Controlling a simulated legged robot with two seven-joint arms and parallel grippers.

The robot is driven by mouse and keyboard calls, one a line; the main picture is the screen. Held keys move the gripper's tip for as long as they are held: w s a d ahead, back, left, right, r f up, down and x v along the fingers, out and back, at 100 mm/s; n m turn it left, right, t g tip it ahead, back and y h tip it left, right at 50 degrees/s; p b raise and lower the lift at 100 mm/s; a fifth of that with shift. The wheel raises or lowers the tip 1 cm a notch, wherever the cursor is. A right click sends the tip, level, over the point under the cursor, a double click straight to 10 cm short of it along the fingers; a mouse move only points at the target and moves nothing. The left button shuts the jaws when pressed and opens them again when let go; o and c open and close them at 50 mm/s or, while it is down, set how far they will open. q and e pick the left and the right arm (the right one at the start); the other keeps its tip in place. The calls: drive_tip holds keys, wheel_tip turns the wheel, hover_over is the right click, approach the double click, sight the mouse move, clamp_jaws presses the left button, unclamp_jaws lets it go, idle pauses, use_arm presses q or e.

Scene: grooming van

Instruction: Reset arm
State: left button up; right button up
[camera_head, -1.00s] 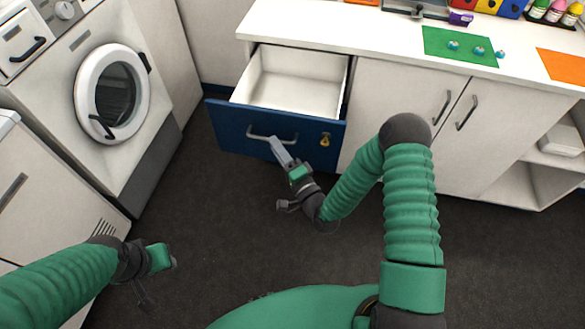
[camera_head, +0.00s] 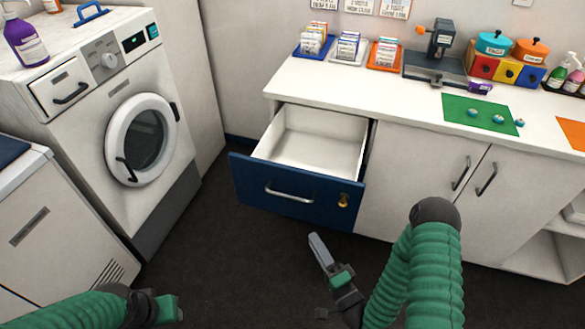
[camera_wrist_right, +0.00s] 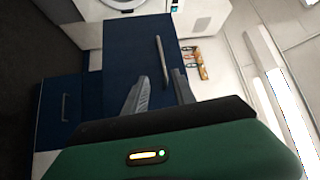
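My right arm's gripper (camera_head: 318,246) is in front of and below the open drawer in the head view, apart from its handle (camera_head: 289,193). In the right wrist view its two fingers (camera_wrist_right: 162,88) are spread, with nothing between them. The drawer has a blue front (camera_head: 250,184) and an empty white inside (camera_head: 318,145). The blue front also shows in the right wrist view (camera_wrist_right: 125,50), with the bar handle (camera_wrist_right: 161,60) beyond the fingers. My left gripper (camera_head: 176,310) is at the bottom left of the head view, empty-looking; its fingers are not clear.
A washing machine (camera_head: 75,115) with a shut round door stands left. The white counter (camera_head: 400,105) holds card trays, a grey device, canisters and a green mat (camera_head: 460,110). Cabinet doors (camera_head: 415,160) are shut. Dark floor (camera_head: 230,260) is clear before the drawer.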

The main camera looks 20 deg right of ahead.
drive_tip(key=w+f+n+g, duration=0.4)
drive_tip(key=f+n+g, duration=0.1)
drive_tip(key=n+g, duration=0.5)
drive_tip(key=s+d+r+n+g+h, duration=0.1)
drive_tip(key=s+r+n+g+h, duration=0.3)
drive_tip(key=s+r+g, duration=0.55)
drive_tip(key=s+r+t+p, duration=0.3)
drive_tip(key=s+r+p, duration=0.1)
drive_tip(key=r+p, duration=0.9)
drive_tip(key=shift+s+r+p, duration=0.15)
drive_tip(key=shift+r+p, duration=0.15)
drive_tip(key=shift+p, duration=0.45)
